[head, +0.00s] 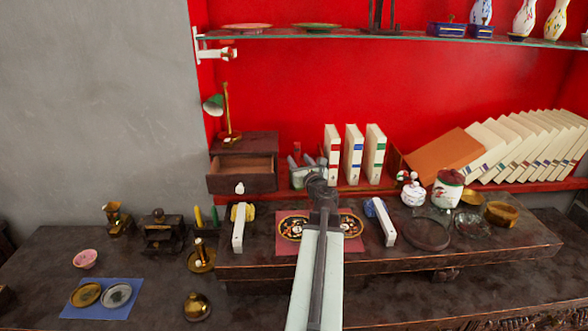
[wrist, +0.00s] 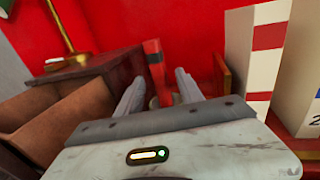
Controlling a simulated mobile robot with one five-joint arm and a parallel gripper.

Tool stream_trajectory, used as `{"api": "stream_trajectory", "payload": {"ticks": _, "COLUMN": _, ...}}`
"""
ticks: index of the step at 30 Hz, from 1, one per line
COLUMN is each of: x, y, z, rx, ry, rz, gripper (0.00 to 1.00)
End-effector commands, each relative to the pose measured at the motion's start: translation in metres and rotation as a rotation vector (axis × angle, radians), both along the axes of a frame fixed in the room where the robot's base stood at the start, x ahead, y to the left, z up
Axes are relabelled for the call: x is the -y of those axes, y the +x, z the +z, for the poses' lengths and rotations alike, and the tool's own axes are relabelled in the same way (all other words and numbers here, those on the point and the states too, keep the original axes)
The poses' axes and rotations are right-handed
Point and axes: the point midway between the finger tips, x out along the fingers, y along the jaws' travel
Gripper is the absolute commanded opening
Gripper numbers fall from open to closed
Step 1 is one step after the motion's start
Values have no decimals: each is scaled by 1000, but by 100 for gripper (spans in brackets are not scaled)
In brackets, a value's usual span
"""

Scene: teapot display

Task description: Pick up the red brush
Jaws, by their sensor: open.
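The red brush (wrist: 153,62) stands upright in the wrist view, its red part against the red wall between the drawer box and the books. Its lower part is partly hidden by my gripper. In the head view a small red upright thing (head: 297,149), likely the same brush, shows just behind my gripper (head: 307,163). My gripper also shows in the wrist view (wrist: 160,85), with its two grey fingers apart. The brush appears beyond and between the fingertips, nearer the left one. I cannot tell whether they touch it.
A dark wooden box with an open drawer (head: 241,173) stands left, with a green lamp (head: 215,105) on top. White upright books (head: 353,155) stand close on the right. A glass shelf (head: 380,37) hangs above. A dark raised table (head: 470,255) lies below.

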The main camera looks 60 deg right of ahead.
Motion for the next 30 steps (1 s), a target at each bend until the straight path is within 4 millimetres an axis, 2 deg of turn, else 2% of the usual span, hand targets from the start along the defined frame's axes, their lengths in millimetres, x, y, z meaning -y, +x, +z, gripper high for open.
{"api": "stream_trajectory", "payload": {"ticks": 1, "x": 3, "y": 7, "z": 0, "rx": 0, "ry": 0, "rz": 4, "gripper": 44}}
{"api": "stream_trajectory", "payload": {"ticks": 5, "x": 3, "y": 11, "z": 0, "rx": 0, "ry": 0, "rz": 7, "gripper": 44}}
{"api": "stream_trajectory", "payload": {"ticks": 14, "x": 36, "y": 46, "z": -1, "rx": 0, "ry": 0, "rz": 10, "gripper": 44}}
{"api": "stream_trajectory", "payload": {"ticks": 20, "x": 35, "y": 47, "z": -1, "rx": 0, "ry": 0, "rz": 10, "gripper": 44}}
{"api": "stream_trajectory", "payload": {"ticks": 21, "x": 35, "y": 47, "z": -1, "rx": 0, "ry": 0, "rz": 10, "gripper": 41}}
{"api": "stream_trajectory", "payload": {"ticks": 25, "x": 35, "y": 47, "z": -1, "rx": 0, "ry": 0, "rz": 10, "gripper": 5}}
{"api": "stream_trajectory", "payload": {"ticks": 26, "x": 35, "y": 48, "z": -1, "rx": 0, "ry": 0, "rz": 10, "gripper": 0}}
{"api": "stream_trajectory", "payload": {"ticks": 30, "x": 35, "y": 48, "z": -1, "rx": 0, "ry": 0, "rz": 11, "gripper": 0}}
